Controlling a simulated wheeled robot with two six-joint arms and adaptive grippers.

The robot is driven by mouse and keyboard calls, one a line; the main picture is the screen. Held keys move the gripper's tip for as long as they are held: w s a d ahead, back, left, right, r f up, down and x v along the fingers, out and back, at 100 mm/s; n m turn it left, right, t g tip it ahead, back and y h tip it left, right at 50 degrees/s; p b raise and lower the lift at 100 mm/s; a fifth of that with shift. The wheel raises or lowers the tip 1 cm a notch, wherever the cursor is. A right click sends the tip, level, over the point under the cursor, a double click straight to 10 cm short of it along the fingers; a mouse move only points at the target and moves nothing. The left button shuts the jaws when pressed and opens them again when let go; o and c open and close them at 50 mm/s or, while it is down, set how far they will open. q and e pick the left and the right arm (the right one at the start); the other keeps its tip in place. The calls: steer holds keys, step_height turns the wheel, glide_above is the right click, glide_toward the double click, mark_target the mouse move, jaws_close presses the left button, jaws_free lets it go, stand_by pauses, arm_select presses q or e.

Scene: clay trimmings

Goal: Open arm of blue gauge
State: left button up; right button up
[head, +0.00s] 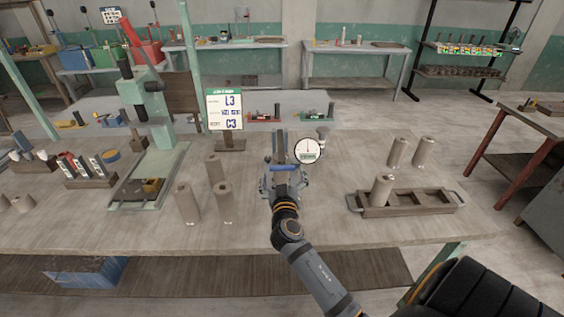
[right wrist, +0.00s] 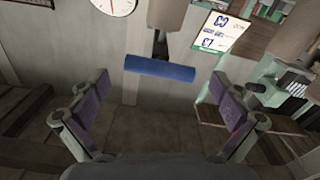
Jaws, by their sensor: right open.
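The blue gauge stands on the bench, with its round white dial (head: 307,149) to the right of my right gripper (head: 282,178) in the head view. Its arm ends in a blue bar handle (head: 283,168) just beyond the gripper. In the right wrist view the blue bar (right wrist: 160,69) lies crosswise ahead of and between the two open fingers (right wrist: 160,92), with clear space on both sides. No contact with it shows. The dial is partly cut off at the top (right wrist: 116,4). The gripper hides much of the gauge's lower part in the head view. My left gripper is not in view.
A sign (head: 225,108) marked L3 and C3 stands behind the gauge to the left. Clay cylinders (head: 186,202) stand left of my arm. A wooden tray (head: 427,202) holding a cylinder (head: 382,189) lies to the right. A green press (head: 148,95) stands at the left.

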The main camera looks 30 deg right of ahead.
mark_target(281, 150)
steer(key=p+x, duration=0.1)
steer(key=x, duration=0.3)
steer(key=shift+w+d, duration=0.1)
steer(key=shift+w, duration=0.05)
